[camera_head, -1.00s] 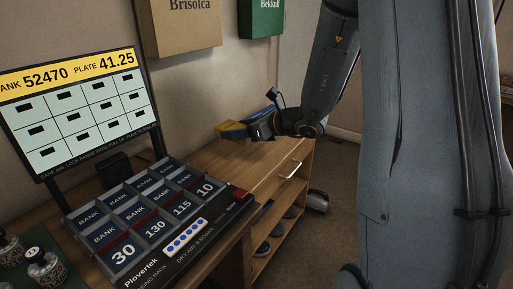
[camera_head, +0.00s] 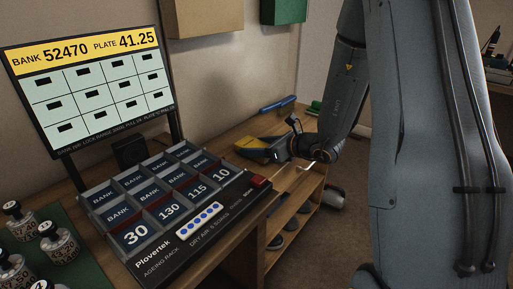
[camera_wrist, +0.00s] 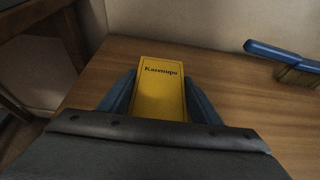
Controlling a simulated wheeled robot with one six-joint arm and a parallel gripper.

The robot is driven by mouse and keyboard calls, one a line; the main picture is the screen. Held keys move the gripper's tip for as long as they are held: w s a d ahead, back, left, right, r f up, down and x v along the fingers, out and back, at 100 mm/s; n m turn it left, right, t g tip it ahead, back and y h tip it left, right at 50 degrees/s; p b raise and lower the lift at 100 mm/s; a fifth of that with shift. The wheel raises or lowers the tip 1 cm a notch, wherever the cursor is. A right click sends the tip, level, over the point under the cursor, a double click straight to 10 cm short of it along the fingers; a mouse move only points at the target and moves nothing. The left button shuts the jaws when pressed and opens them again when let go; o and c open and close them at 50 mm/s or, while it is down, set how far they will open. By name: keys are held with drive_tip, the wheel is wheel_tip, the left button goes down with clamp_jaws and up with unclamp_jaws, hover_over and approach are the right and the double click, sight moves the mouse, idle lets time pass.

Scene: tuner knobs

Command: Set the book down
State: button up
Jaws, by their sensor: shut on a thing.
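A blue-handled brush (camera_head: 277,104) lies at the back of the wooden top, and to the right in the wrist view (camera_wrist: 282,57). A ageing rack (camera_head: 165,210) and a display board (camera_head: 90,90) stand at left. Bare wood surrounds the book.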

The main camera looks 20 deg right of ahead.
drive_tip(key=shift+r, duration=0.1)
drive_tip(key=o, duration=1.1)
drive_tip(key=shift+o, duration=0.2)
drive_tip(key=shift+r, duration=0.1)
drive_tip(key=p+v, duration=0.1)
drive_tip(key=v, duration=1.1)
drive_tip(key=shift+p, duration=0.4)
